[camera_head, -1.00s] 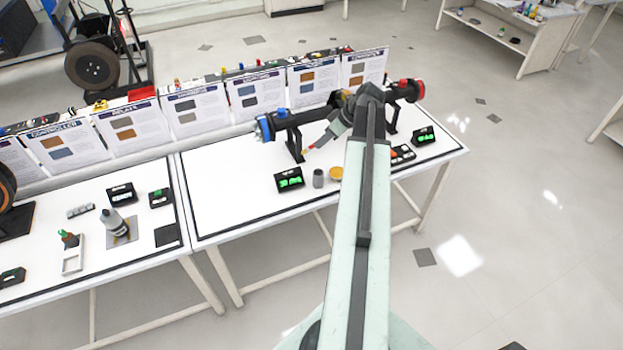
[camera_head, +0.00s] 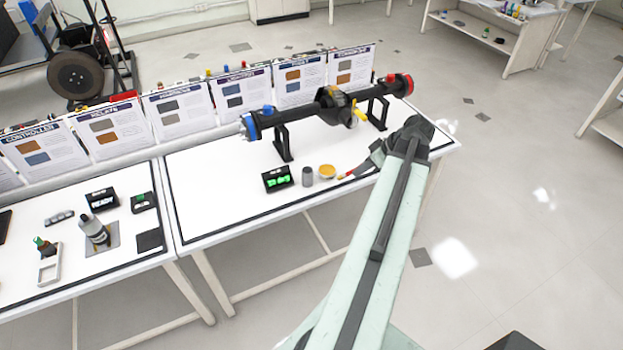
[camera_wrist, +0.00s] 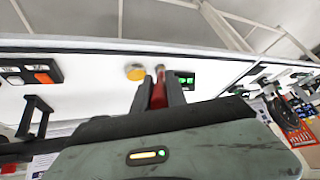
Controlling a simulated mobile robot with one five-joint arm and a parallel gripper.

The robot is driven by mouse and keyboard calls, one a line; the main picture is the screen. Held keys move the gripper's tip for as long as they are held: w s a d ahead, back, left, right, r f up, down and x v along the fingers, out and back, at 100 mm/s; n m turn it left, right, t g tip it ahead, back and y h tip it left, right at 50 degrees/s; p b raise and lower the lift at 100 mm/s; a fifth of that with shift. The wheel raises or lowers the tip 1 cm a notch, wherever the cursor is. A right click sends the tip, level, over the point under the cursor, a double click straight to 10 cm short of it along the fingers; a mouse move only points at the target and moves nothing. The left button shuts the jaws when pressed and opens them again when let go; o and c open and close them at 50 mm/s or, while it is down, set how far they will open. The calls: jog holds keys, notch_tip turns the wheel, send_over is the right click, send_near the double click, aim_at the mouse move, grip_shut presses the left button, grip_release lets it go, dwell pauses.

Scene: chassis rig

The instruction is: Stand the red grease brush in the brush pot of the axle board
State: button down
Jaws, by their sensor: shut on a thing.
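My gripper (camera_head: 362,170) is shut on the red grease brush (camera_head: 347,176), just right of the yellow dish on the white axle board. The brush points left from the jaws in the head view, with a pale tip. In the wrist view the brush (camera_wrist: 159,92) stands between the two dark fingers (camera_wrist: 160,92). The brush pot (camera_head: 307,177) is a small grey upright cylinder left of the yellow dish, apart from the brush. In the wrist view the pot is mostly hidden behind the brush and fingers.
The yellow dish (camera_head: 327,171) sits between pot and brush. A black box with a green display (camera_head: 278,179) is left of the pot. The axle (camera_head: 300,116) on black stands lies behind, before upright info cards (camera_head: 240,88). The board's left part (camera_head: 215,190) is clear.

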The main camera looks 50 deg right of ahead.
jog(key=w+f+b, duration=0.1)
jog(key=w, duration=1.2)
jog(key=shift+a+f, duration=0.15)
jog(key=shift+a, duration=0.3)
jog(key=shift+w+f+b, duration=0.25)
jog(key=shift+f+b, duration=0.55)
jog(key=shift+w+f+b, duration=0.2)
jog(key=shift+f+b, duration=0.6)
jog(key=shift+b, duration=0.05)
jog(key=shift+w+f+b, duration=0.25)
jog(key=shift+f+b, duration=0.55)
jog(key=c, duration=1.3)
grip_release()
jog(key=shift+c, duration=0.2)
jog(key=shift+r, duration=0.1)
jog(key=p+v, duration=1.1)
jog(key=v, duration=0.2)
jog(key=shift+w+r, duration=0.15)
jog(key=shift+w, duration=0.15)
